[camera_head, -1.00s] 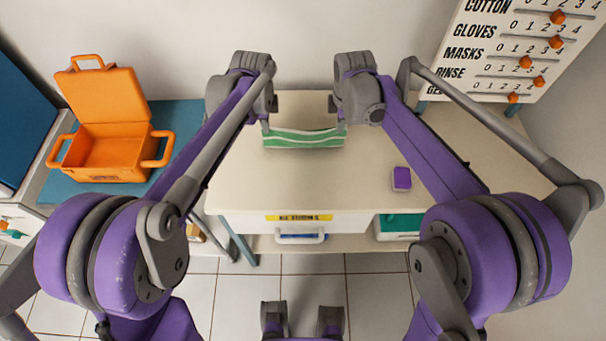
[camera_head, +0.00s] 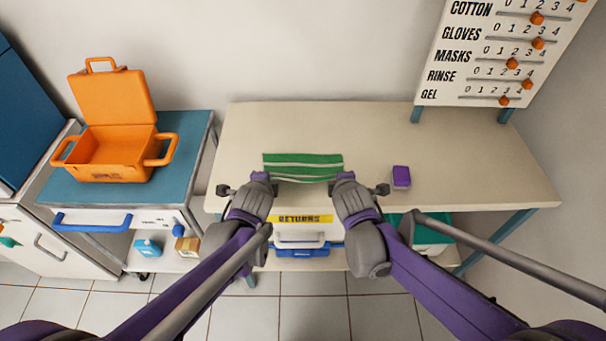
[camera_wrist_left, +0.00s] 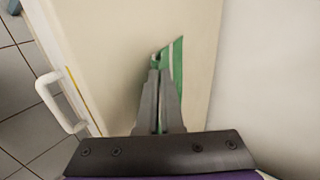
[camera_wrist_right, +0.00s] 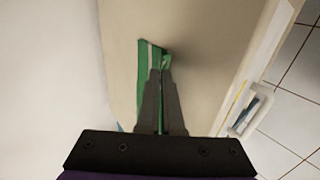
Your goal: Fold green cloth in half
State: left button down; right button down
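The green cloth (camera_head: 303,159) with white stripes lies on the table in the head view, as a band wider than it is deep. My left gripper (camera_head: 272,178) is at its near left corner and my right gripper (camera_head: 336,178) at its near right corner. In the left wrist view, the fingers (camera_wrist_left: 160,75) are closed with green cloth (camera_wrist_left: 177,65) between and beyond them. In the right wrist view, the fingers (camera_wrist_right: 162,75) are also closed on green cloth (camera_wrist_right: 146,60). The near edge sags slightly between the grippers. Whether its layers lie fully flat is unclear.
A purple block (camera_head: 401,177) stands on the table (camera_head: 480,165) to the right of the cloth. A drawer labelled RETURNS (camera_head: 300,219) is below the front edge. An open orange case (camera_head: 110,170) sits on a cart at left. A counter board (camera_head: 490,60) stands at back right.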

pick_arm(q)
jog(key=shift+s+f+t, duration=0.15)
jog(key=shift+f+t, duration=0.1)
jog(key=shift+t, duration=0.05)
pick_arm(e)
jog(key=shift+s+f+t, duration=0.2)
jog(key=shift+f+t, duration=0.05)
jog(key=shift+t, duration=0.05)
pick_arm(q)
jog(key=c, duration=0.7)
grip_release()
pick_arm(e)
jog(key=c, duration=0.7)
grip_release()
pick_arm(q)
jog(key=s+r, duration=0.2)
jog(key=r, duration=0.1)
jog(key=s+r, duration=0.2)
jog(key=r, duration=0.1)
jog(key=s+r, duration=0.2)
jog(key=r, duration=0.1)
pick_arm(e)
jog(key=s+r, duration=0.2)
jog(key=r, duration=0.1)
jog(key=s+r, duration=0.2)
jog(key=r, duration=0.1)
jog(key=s+r, duration=0.2)
jog(key=r, duration=0.1)
